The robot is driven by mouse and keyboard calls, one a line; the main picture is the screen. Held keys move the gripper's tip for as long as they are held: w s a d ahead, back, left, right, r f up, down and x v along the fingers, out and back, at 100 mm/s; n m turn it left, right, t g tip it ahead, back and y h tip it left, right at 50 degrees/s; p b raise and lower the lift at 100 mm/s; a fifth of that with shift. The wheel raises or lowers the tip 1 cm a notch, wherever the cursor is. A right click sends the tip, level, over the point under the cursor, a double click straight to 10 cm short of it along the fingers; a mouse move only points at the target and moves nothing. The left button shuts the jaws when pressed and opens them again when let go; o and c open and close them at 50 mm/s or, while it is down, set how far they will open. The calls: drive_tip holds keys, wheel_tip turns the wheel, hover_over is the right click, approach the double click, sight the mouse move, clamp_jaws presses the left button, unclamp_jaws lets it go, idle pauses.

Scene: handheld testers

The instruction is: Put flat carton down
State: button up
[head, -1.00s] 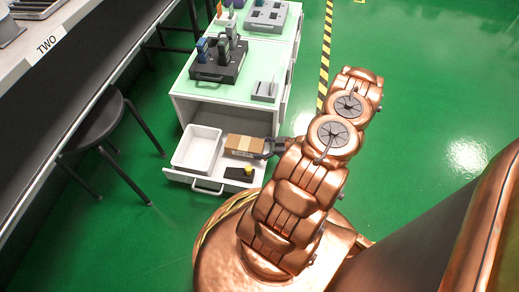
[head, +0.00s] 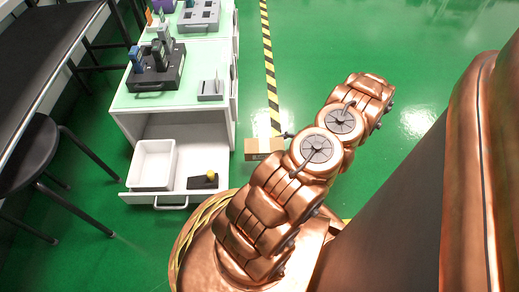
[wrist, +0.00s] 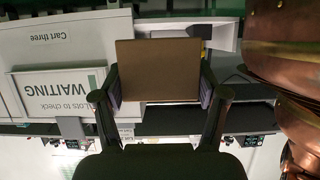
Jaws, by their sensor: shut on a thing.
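The flat carton (head: 262,148), a brown box, is off to the right of the open drawer in the head view, above the green floor. In the wrist view the carton (wrist: 158,68) sits between the two dark fingers of my gripper (wrist: 160,92), one at each side. My gripper is shut on it. In the head view most of my gripper is hidden behind my copper arm. The open drawer (head: 171,199) holds a white tray (head: 174,164) at its left and a dark flat item with a yellow knob (head: 203,181) at its right.
The cart's green top (head: 190,106) carries a dark rack (head: 156,72) of handheld testers and a small grey stand (head: 210,91). A black stool (head: 22,155) stands at left. Green floor right of the cart is open, with a striped tape line (head: 268,60).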

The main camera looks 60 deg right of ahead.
drive_tip(key=s+d, duration=0.3)
drive_tip(key=s, duration=0.4)
drive_tip(key=shift+s+d, duration=0.25)
drive_tip(key=shift+d, duration=0.15)
